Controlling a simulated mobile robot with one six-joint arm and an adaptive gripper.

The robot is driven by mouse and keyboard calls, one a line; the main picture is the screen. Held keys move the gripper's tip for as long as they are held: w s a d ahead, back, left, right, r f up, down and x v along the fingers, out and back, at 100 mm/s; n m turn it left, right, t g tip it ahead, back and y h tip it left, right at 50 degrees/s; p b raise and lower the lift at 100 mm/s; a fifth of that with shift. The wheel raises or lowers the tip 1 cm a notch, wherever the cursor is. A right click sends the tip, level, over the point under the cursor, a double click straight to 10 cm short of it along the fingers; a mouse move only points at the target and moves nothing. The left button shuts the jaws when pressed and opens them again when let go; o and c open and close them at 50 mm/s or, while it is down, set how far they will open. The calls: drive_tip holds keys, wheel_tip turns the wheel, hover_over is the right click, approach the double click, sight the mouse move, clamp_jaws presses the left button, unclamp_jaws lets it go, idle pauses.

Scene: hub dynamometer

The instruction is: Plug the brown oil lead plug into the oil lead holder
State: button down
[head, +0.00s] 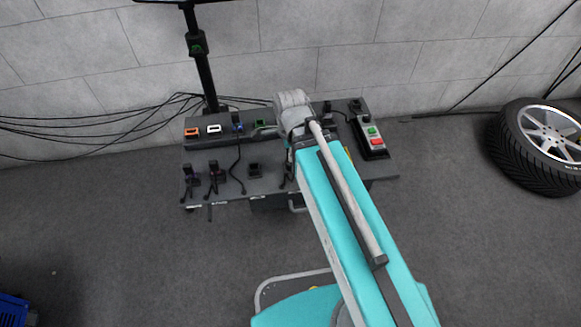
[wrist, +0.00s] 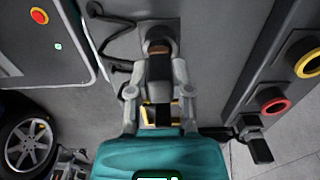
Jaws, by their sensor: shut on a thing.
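In the wrist view, my gripper (wrist: 157,86) is shut on a dark plug with a brown band (wrist: 158,47) at its far end, which I take for the brown oil lead plug. The plug sits between the two grey fingers. Its far end is close to a grey panel, and I cannot tell whether it touches anything. In the head view, my gripper is mostly hidden behind the end of my arm over the bench. I cannot tell which fitting is the oil lead holder.
The dark bench (head: 285,187) carries orange (head: 192,131), white (head: 214,129) and green (head: 262,122) sockets along its back. Black connectors (head: 213,177) stand at its front left. A button box (head: 374,140) is at right. Red-ringed (wrist: 271,101) and yellow-ringed (wrist: 308,63) sockets show in the wrist view.

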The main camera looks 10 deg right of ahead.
drive_tip(key=shift+f, duration=0.25)
drive_tip(key=shift+c, duration=2.3)
unclamp_jaws()
drive_tip(key=shift+r, duration=0.15)
